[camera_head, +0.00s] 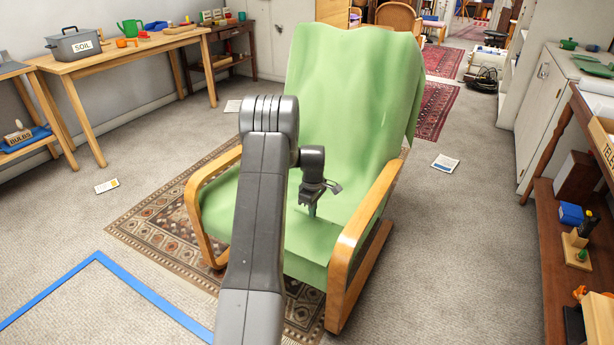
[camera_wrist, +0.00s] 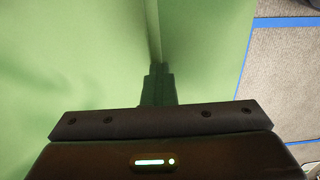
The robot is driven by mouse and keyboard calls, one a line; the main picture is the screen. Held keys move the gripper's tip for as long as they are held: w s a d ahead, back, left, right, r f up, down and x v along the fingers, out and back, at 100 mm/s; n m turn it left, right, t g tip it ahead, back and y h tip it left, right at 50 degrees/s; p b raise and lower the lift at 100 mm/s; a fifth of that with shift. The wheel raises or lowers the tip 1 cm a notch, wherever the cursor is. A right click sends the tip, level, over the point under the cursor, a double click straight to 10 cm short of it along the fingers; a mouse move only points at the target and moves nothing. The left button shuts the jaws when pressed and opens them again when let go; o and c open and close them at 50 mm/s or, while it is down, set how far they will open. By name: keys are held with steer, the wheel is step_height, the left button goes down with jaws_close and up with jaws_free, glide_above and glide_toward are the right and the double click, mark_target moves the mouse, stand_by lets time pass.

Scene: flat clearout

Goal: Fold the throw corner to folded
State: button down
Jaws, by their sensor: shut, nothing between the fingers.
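A light green throw (camera_head: 352,95) hangs over the back of a wooden-armed chair and falls down its front onto the green seat (camera_head: 310,240). I cannot tell clearly where the throw ends and the seat cover begins, and no folded corner can be made out. My gripper (camera_head: 312,212) is low over the seat, pointing down. In the wrist view the gripper's fingers (camera_wrist: 158,82) are together with nothing between them, close to a crease in the green cloth (camera_wrist: 80,50). My arm hides the left part of the chair.
Curved wooden armrests (camera_head: 365,215) rise on both sides of the seat. A patterned rug (camera_head: 160,225) lies under the chair. A table (camera_head: 130,58) stands back left, and a shelf unit (camera_head: 555,240) at the right. Carpet is open on both sides, with papers (camera_head: 445,163) on it.

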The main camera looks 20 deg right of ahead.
steer(key=shift+w+d+f+b, duration=0.2)
steer(key=shift+f+b, duration=0.4)
steer(key=shift+f, duration=0.45)
steer(key=shift+w+d+f+b, duration=0.15)
steer(key=shift+f+b, duration=0.4)
steer(key=shift+f, duration=0.5)
steer(key=shift+s, duration=0.1)
steer(key=c, duration=1.4)
jaws_free()
steer(key=shift+o, duration=0.2)
steer(key=shift+r, duration=0.2)
steer(key=shift+r+p, duration=2)
steer(key=shift+r, duration=1.35)
